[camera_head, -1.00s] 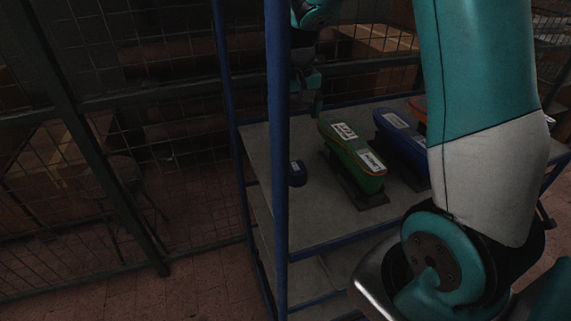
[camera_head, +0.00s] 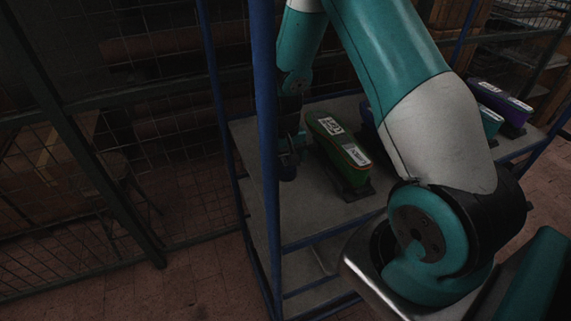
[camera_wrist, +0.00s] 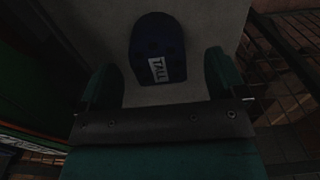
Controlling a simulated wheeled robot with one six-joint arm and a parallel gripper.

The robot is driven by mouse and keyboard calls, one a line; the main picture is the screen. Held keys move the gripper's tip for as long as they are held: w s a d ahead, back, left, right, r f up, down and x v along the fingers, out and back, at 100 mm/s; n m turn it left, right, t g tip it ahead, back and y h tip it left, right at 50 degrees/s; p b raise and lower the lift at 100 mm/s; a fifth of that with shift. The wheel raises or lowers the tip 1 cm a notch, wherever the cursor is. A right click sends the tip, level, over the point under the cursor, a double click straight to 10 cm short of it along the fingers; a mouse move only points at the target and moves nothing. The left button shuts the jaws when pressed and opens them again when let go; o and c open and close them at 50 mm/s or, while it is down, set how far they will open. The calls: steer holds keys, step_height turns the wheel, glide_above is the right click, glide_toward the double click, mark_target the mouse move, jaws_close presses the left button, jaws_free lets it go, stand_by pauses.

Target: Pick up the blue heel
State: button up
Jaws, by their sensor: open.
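The blue heel (camera_wrist: 158,42), a dark blue rounded block with a white "TALL" label, lies on the grey shelf top between and just beyond my finger tips in the wrist view. In the head view the heel (camera_head: 287,171) is dark and partly hidden by the blue post and my gripper. My gripper (camera_wrist: 162,70) is open, with one finger to each side of the heel's near end and nothing held. In the head view my gripper (camera_head: 291,143) is right above the heel; any contact cannot be told.
A green shoe-shaped piece (camera_head: 340,153) stands on the shelf (camera_head: 310,205) just right of the heel. A blue post (camera_head: 265,120) rises in front at the left. Mesh fencing is behind.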

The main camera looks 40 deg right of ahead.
steer(key=shift+s+f, duration=0.1)
steer(key=shift+f, duration=1.25)
steer(key=shift+c, duration=0.5)
steer(key=c, duration=1)
steer(key=shift+r, duration=0.15)
